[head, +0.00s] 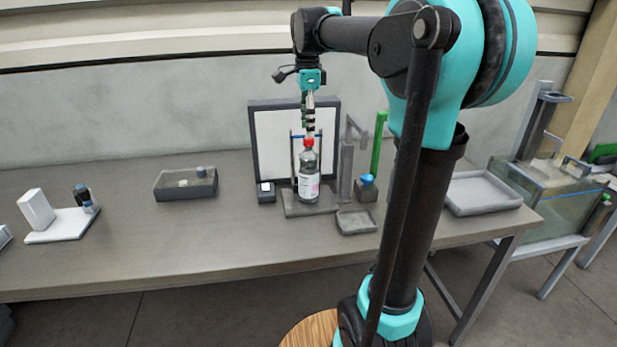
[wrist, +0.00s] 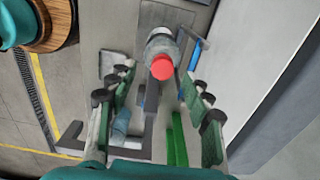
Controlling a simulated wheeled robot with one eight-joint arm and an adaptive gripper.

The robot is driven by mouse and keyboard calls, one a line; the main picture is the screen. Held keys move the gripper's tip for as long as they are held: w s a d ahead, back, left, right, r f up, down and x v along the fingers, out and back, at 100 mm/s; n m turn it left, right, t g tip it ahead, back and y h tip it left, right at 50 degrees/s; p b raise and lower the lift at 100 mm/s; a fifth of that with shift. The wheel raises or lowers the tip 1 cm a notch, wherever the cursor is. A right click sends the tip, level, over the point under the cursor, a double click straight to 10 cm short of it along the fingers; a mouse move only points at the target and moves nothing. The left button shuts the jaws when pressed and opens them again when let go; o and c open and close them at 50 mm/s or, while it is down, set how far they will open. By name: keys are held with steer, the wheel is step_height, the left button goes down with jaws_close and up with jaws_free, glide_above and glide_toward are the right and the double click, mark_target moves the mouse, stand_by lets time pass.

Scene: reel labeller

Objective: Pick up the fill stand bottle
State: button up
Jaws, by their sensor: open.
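The fill stand bottle (head: 308,185) is clear with a white and pink label and a red cap. It stands upright on the grey base of the fill stand (head: 292,210), in front of a dark-framed white panel. My gripper (head: 309,126) points down from above, its fingers close over the red cap. In the wrist view the bottle (wrist: 161,46) is seen from above, its red cap near the middle. My open gripper (wrist: 162,80) has one finger on each side of the picture, with the cap in line with the gap. Nothing is held.
A small grey tray (head: 357,222) lies in front.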

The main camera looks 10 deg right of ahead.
mark_target(309, 140)
steer(key=shift+w+d+f, duration=0.1)
steer(key=shift+w+f, duration=0.05)
steer(key=shift+f, duration=1.2)
steer(key=shift+w+d+f, duration=0.1)
steer(key=shift+f, duration=1.25)
steer(key=shift+c, duration=0.2)
jaws_close()
